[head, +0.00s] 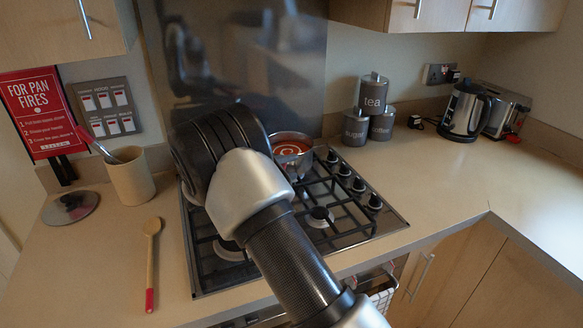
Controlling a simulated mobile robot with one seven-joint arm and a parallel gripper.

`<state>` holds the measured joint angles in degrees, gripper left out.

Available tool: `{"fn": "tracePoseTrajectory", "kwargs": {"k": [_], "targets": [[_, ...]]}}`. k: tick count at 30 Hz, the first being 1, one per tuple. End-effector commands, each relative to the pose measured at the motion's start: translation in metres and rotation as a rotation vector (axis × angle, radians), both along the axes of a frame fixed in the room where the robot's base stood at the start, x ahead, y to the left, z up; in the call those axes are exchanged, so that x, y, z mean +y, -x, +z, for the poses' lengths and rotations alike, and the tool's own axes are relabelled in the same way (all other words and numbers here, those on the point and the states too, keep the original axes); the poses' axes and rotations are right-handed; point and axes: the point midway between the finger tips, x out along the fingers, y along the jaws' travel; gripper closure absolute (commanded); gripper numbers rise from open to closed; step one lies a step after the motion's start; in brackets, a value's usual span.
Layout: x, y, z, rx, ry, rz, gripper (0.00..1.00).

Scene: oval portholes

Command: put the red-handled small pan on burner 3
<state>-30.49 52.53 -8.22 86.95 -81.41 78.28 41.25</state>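A small silver pan (305,160) with red-orange contents sits at the back right of the black gas hob (378,222). No red handle shows on it, and my arm hides its left side. Burners show at the front right (319,217) and front left (229,250) of the hob. I see no burner numbers, so I cannot tell which is burner 3. My arm reaches up over the middle of the hob and hides its back left part.
A wooden spoon with a red end (151,262), a glass lid (70,208) and a utensil pot (131,178) stand left of the hob. Grey canisters (355,128), a kettle (463,112) and a toaster (505,110) stand at the back right. The right worktop (440,175) is clear.

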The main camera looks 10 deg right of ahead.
Motion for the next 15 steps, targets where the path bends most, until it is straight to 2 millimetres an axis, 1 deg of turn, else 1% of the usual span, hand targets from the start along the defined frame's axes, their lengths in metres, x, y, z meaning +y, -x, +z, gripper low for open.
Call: {"fn": "tracePoseTrajectory", "kwargs": {"k": [1,9,12,15], "targets": [[0.011,0.004,0.001,0.0,-0.001,0.006,0.65],[0.062,0.03,0.009,-0.002,-0.002,0.005,0.65],[0.076,0.037,0.012,-0.001,-0.001,0.005,0.65],[0.085,0.043,0.013,0.0,0.0,0.002,0.65]]}}
